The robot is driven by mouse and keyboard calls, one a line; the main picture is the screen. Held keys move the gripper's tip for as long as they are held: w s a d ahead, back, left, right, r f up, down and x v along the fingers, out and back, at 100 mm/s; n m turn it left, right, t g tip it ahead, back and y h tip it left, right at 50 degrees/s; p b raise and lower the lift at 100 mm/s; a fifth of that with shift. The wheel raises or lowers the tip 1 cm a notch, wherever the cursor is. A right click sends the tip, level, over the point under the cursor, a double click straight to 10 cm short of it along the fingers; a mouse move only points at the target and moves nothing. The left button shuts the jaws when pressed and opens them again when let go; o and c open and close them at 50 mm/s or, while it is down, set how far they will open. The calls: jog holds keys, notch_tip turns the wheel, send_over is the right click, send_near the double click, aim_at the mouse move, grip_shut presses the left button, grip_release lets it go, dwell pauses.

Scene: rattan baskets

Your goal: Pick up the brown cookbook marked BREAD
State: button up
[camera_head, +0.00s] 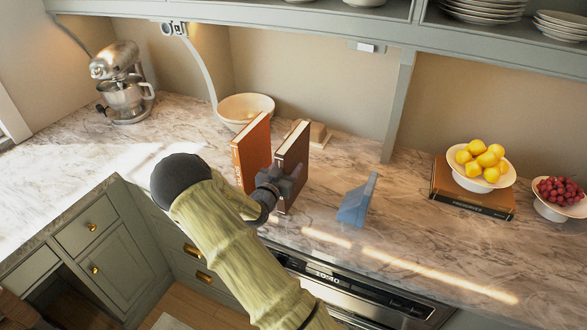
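A dark brown book (294,153) stands upright on the marble counter, its front lower part partly covered by my gripper. No BREAD lettering can be read on it. An orange book (252,155) stands upright just to its left, with a gap between them at the back. My dark gripper (286,178) is at the near edge of the brown book, at about mid-height, and overlaps it in the picture. Its fingers blend with the dark spine, so whether they are open or closed on the book is unclear.
A blue-grey angular object (357,202) stands to the right. Behind the books are a cream bowl (246,106) and a small wooden block (319,136). Farther right, a lemon bowl (482,184) rests on a flat book (468,199), beside a bowl of red fruit (552,211). A mixer (124,84) stands back left.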

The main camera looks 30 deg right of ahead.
grip_shut()
dwell(1.2)
jog(key=shift+r, duration=0.15)
